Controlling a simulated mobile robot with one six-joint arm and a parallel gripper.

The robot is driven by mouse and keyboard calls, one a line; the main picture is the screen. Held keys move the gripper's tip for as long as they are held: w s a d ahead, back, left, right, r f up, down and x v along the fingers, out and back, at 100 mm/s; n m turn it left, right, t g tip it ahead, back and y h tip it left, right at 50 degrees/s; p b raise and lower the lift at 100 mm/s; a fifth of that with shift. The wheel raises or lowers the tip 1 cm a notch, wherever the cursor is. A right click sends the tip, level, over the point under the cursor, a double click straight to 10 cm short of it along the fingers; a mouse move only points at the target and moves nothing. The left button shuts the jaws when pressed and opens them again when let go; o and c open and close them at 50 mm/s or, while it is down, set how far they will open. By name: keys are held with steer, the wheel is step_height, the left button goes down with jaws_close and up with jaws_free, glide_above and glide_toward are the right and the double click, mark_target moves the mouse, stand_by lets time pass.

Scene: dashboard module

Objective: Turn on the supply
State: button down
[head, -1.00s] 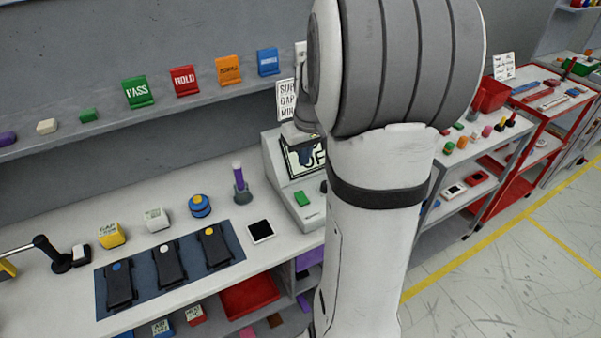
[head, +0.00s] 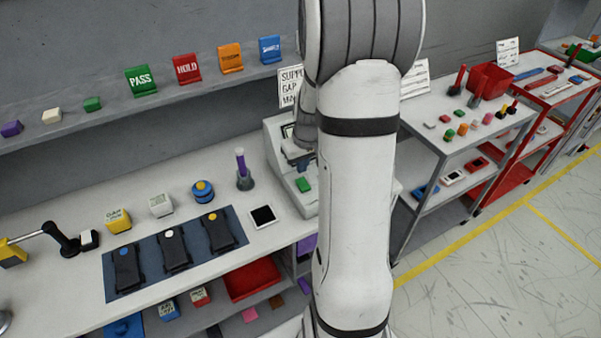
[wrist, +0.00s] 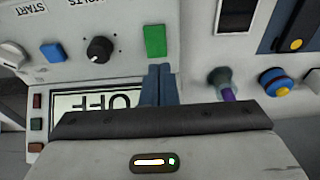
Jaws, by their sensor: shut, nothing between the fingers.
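The supply (head: 278,150) is a pale grey box at the back of the bench, partly hidden by my arm. Its green button (head: 304,185) shows on the sloped front, and also in the wrist view (wrist: 155,42). Its screen (wrist: 75,102) reads OFF, upside down in the wrist view and partly covered by my gripper. A black knob (wrist: 100,49) and a blue button (wrist: 52,53) are on the same panel. My gripper (wrist: 160,70) is shut and empty, its tips just short of the green button in the picture; contact cannot be told.
A purple-topped flask (head: 243,170), a blue round button with a yellow top (head: 202,190) and a black-screened tablet (head: 263,216) stand left of the supply. A blue mat (head: 109,290) holds black devices. Shelving with small parts (head: 463,140) stands to the right.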

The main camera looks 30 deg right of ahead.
mark_target(300, 181)
steer(key=f, duration=0.2)
steer(key=w+f+p, duration=0.1)
steer(key=f, duration=0.2)
steer(key=shift+f, duration=0.1)
steer(key=shift+f, duration=0.15)
